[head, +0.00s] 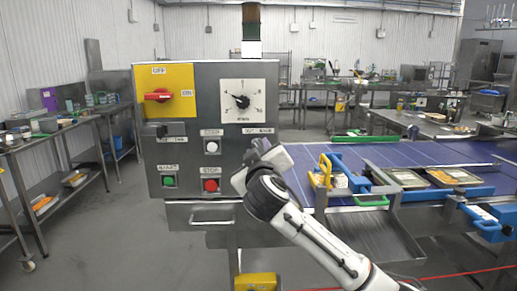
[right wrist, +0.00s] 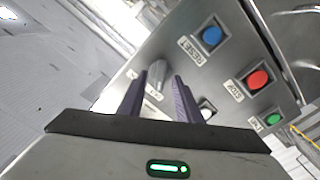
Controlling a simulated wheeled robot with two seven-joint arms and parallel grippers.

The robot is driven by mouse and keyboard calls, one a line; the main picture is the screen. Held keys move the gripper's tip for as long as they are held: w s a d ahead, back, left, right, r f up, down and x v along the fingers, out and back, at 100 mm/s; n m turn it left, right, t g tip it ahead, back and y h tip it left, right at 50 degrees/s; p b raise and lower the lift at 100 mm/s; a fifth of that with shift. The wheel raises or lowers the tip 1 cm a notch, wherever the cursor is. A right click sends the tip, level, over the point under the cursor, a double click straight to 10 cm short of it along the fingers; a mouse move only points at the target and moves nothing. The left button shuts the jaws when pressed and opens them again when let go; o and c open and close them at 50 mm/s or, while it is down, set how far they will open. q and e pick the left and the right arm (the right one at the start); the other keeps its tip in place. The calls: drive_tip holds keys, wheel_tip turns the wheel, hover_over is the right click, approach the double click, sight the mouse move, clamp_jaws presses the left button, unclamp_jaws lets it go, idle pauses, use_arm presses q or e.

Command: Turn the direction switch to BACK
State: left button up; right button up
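The grey control panel (head: 180,190) stands at centre left in the head view. My right gripper (head: 262,152) is at the panel's right side and hides the direction switch there. In the right wrist view, the pale switch knob (right wrist: 156,88) shows between the two dark fingers of my right gripper (right wrist: 161,76). The fingers are apart, one on each side of the knob, with a visible gap on the right. Whether they touch it, and which way the switch points, I cannot tell. My left gripper is not in view.
Close by are a red stop button (head: 210,185), a white button (head: 212,147), a green button (head: 168,181) and a blue reset button (right wrist: 212,35). A red rotary switch (head: 158,95) sits on a yellow plate. A blue conveyor (head: 400,155) with trays lies to the right.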

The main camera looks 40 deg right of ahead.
clamp_jaws()
